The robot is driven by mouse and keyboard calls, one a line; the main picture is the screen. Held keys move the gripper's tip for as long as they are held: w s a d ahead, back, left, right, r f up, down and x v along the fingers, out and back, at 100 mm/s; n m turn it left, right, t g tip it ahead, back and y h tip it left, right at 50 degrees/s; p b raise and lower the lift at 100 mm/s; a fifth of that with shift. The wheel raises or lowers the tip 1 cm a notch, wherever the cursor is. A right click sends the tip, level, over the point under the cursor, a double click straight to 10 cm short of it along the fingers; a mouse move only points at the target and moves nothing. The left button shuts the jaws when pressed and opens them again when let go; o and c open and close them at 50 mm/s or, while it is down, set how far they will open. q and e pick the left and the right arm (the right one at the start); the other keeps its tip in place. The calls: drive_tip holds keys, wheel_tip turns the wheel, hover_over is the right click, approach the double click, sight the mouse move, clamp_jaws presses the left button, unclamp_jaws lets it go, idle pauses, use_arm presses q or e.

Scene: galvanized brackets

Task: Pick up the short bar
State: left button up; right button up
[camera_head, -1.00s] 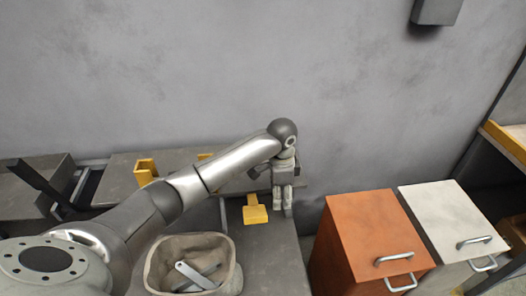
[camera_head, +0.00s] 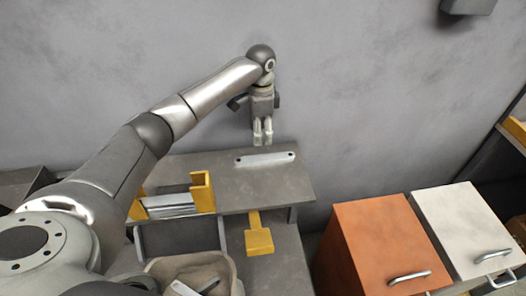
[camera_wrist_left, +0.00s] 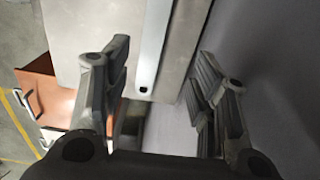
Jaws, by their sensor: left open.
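A short, flat, light-grey metal bar (camera_head: 265,159) with a dark hole near each end lies on the grey upper shelf in the head view. My left gripper (camera_head: 262,140) points down just above and behind the bar's middle, with its fingers empty. In the left wrist view the bar (camera_wrist_left: 154,50) runs between the two spread fingers of my left gripper (camera_wrist_left: 160,75), and one dark end hole shows. I cannot tell how far the fingertips are above it. My right gripper is not in view.
The grey shelf (camera_head: 235,198) stands against the wall. A yellow holder (camera_head: 203,192) with metal bars sits on its left. A yellow piece (camera_head: 259,240) projects below. A beige bin (camera_head: 165,268) holds metal parts. Orange (camera_head: 365,235) and white (camera_head: 455,215) cabinets stand right.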

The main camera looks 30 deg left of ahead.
use_arm(q)
hover_over(264, 157)
drive_tip(key=f, duration=0.4)
drive_tip(key=shift+s+a, duration=0.25)
drive_tip(key=shift+f+p, duration=0.3)
drive_tip(key=shift+f, duration=0.1)
drive_tip(key=f, duration=0.4)
drive_tip(key=shift+w+d+f+p, duration=0.1)
drive_tip(key=shift+d+f+p, duration=0.15)
drive_tip(key=shift+p, duration=0.15)
drive_tip(key=shift+f, duration=0.15)
drive_tip(key=c, duration=1.1)
clamp_jaws()
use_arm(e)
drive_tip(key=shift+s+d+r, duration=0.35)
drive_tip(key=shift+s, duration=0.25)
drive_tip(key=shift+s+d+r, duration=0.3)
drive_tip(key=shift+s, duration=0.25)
